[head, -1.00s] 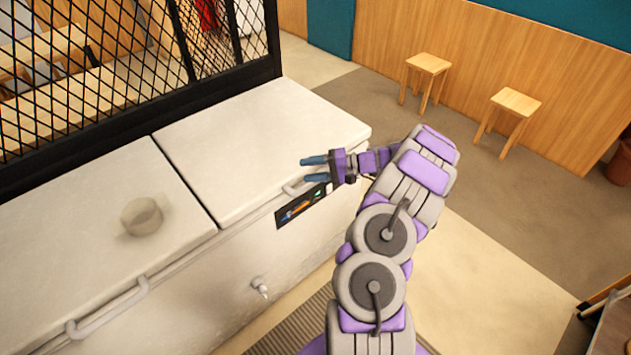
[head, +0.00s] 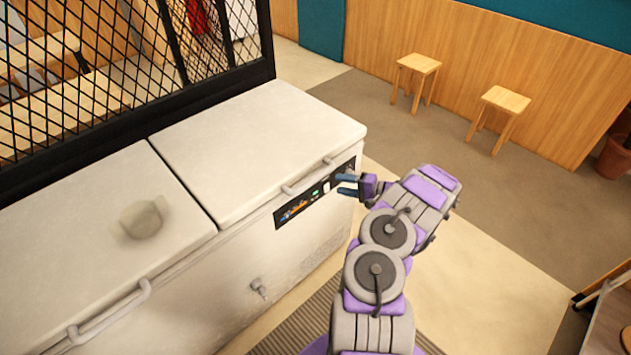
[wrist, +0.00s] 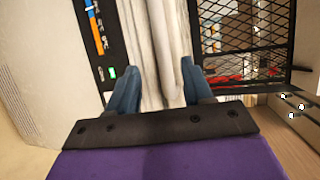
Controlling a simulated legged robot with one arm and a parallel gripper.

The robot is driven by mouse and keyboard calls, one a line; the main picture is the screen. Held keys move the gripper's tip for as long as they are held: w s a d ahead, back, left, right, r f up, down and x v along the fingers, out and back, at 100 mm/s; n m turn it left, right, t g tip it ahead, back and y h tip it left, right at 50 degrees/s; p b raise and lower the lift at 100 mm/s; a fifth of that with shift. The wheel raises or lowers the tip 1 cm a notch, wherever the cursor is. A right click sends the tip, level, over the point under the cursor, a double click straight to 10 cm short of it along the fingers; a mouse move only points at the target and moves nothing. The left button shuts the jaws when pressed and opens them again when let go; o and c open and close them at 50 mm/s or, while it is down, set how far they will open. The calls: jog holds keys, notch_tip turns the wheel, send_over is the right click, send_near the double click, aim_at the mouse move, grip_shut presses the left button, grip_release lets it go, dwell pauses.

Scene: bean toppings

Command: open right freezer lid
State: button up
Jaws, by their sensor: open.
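The right freezer lid (head: 255,140) is a white slab lying shut on the chest freezer. Its light handle (head: 308,177) runs along the front edge, above the dark control panel (head: 310,197). My gripper (head: 346,184) is at the freezer's front right corner, just right of the handle, with blue fingers pointing left. In the wrist view my gripper (wrist: 154,85) is open. A pale bar-like edge, probably the handle or lid edge, shows between its fingers; I cannot tell whether they touch it. The panel shows left of the fingers.
The left lid (head: 85,215) is shut, with a small pale round object (head: 141,220) on it and a handle (head: 110,312). A black mesh partition (head: 130,75) stands behind the freezer. Two stools (head: 418,68) stand far right.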

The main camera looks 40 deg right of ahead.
aim_at(314, 180)
jog(key=b+x, duration=0.2)
jog(key=x, duration=0.8)
jog(key=shift+w, duration=0.1)
jog(key=shift+w+a, duration=0.35)
jog(key=shift+w, duration=0.05)
grip_shut()
jog(key=shift+f, duration=0.1)
